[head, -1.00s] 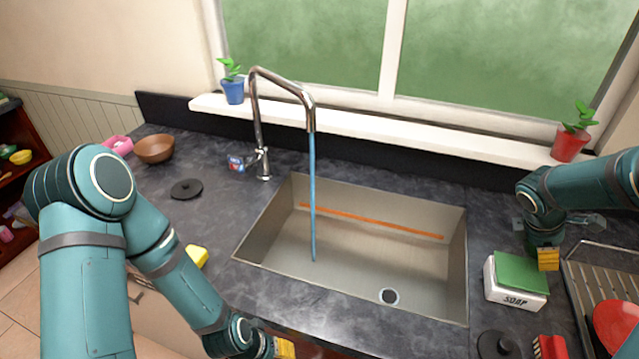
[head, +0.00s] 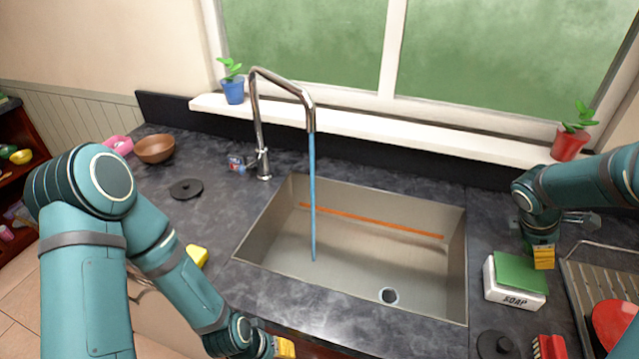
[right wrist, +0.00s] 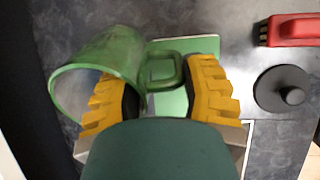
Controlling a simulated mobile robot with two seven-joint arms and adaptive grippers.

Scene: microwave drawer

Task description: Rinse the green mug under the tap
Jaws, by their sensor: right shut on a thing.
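The green mug (right wrist: 100,65) shows in the right wrist view, tilted, with its open mouth toward the lower left. My right gripper (right wrist: 160,95) is shut on its handle, yellow fingers on either side. In the head view my right gripper (head: 543,257) hangs by the soap dish, right of the sink; I cannot make out the mug there. The tap (head: 262,120) stands behind the sink (head: 400,270), and a blue stream of water (head: 313,200) runs from it into the basin. My left gripper (head: 284,347) is at the bottom edge, its opening unclear.
A dish rack (head: 590,285) with a red item stands farther right. Black lids (head: 187,189) and a red brush (head: 550,346) lie on the counter. The basin is empty.

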